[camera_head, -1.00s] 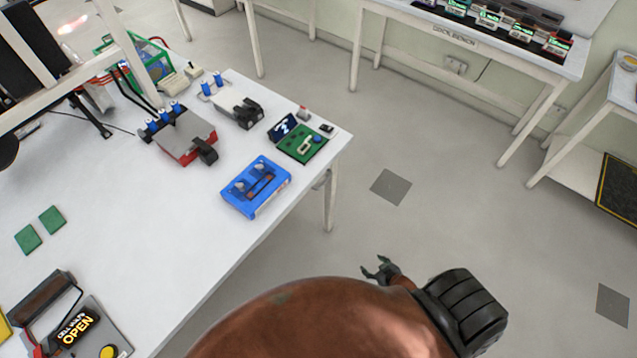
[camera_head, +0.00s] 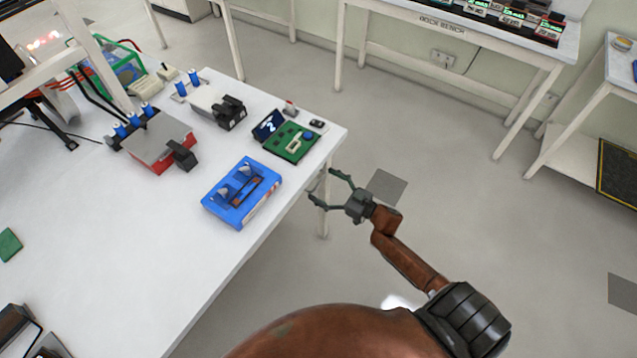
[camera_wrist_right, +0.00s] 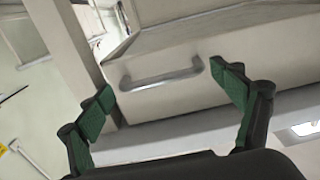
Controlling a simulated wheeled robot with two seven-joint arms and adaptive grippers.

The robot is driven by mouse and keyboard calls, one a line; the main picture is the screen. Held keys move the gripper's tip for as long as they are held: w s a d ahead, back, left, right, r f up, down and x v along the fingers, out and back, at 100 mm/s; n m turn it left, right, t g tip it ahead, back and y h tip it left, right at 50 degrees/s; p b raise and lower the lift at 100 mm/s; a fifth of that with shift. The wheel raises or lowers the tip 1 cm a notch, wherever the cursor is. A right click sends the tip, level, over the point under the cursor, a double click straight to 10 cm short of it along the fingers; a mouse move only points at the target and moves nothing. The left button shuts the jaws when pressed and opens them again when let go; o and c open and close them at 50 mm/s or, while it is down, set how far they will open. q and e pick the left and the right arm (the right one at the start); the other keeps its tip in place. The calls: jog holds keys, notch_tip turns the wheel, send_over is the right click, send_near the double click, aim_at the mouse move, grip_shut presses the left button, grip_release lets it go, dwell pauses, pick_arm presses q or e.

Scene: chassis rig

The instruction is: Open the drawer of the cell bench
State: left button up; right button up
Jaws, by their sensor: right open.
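The cell bench (camera_head: 140,250) is a white table on the left of the head view. Its drawer front (camera_wrist_right: 190,57) fills the upper middle of the right wrist view, with a grey bar handle (camera_wrist_right: 161,79) across it. The drawer looks shut. My right gripper (camera_head: 324,188) is open and empty beside the bench's right edge, below the tabletop. In the wrist view its green-padded fingers (camera_wrist_right: 165,88) stand apart, one on each side of the handle in the picture; I see no contact. The drawer face is hidden in the head view. My left gripper is not in view.
On the bench lie a blue case (camera_head: 241,192), a green circuit board (camera_head: 291,142), and a red-and-grey fixture (camera_head: 160,141). A bench leg (camera_head: 323,215) stands near the right gripper. The floor (camera_head: 470,200) to the right is open.

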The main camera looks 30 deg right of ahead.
jog(key=shift+x, duration=0.8)
jog(key=shift+c, duration=0.3)
jog(key=c, duration=1.3)
